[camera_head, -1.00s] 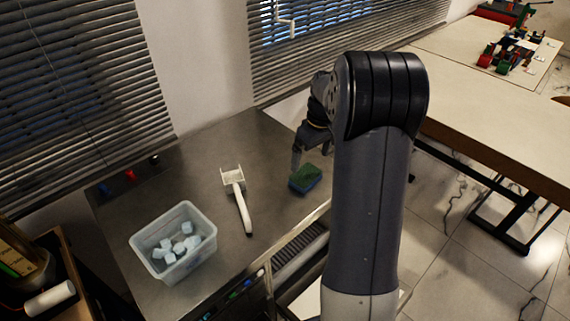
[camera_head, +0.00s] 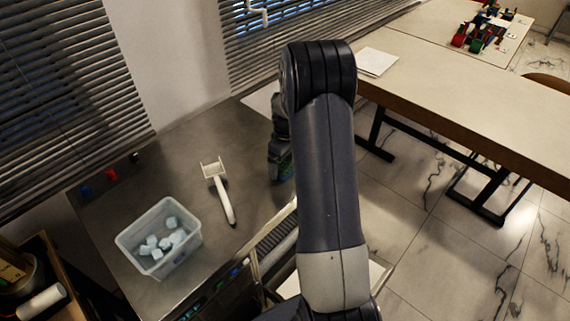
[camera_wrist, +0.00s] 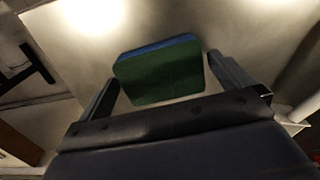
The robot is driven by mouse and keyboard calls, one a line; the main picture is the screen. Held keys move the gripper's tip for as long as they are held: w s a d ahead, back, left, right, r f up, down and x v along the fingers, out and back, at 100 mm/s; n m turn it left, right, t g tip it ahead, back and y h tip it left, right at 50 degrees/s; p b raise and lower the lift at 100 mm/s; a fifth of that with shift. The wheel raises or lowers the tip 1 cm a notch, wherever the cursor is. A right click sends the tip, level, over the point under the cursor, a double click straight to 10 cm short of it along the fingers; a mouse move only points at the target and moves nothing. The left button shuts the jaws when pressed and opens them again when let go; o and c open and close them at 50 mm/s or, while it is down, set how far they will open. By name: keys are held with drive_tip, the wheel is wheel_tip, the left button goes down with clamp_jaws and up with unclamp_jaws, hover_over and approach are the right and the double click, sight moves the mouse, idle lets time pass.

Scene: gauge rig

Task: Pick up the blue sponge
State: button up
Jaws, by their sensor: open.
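The blue sponge (camera_wrist: 158,75) has a green face and a blue edge. In the wrist view it lies on the grey metal worktop between the two fingers of my gripper (camera_wrist: 163,72). The fingers are open, one on each side of it, with a visible gap at the right; I cannot tell whether the left one touches. In the head view my gripper (camera_head: 279,160) is down at the right end of the worktop, beside my large arm link, and only a little of the sponge's green shows there.
A clear bin (camera_head: 160,238) with several pale blue cubes stands on the worktop (camera_head: 190,160). A white-handled tool (camera_head: 222,195) lies between bin and gripper. Window blinds and a wall stand behind. A long table (camera_head: 455,90) is at the right.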

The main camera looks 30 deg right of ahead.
sight(286, 163)
drive_tip(key=shift+f, duration=0.45)
drive_tip(key=c, duration=0.8)
wheel_tip(286, 163, up, 10)
drive_tip(key=b, duration=0.1)
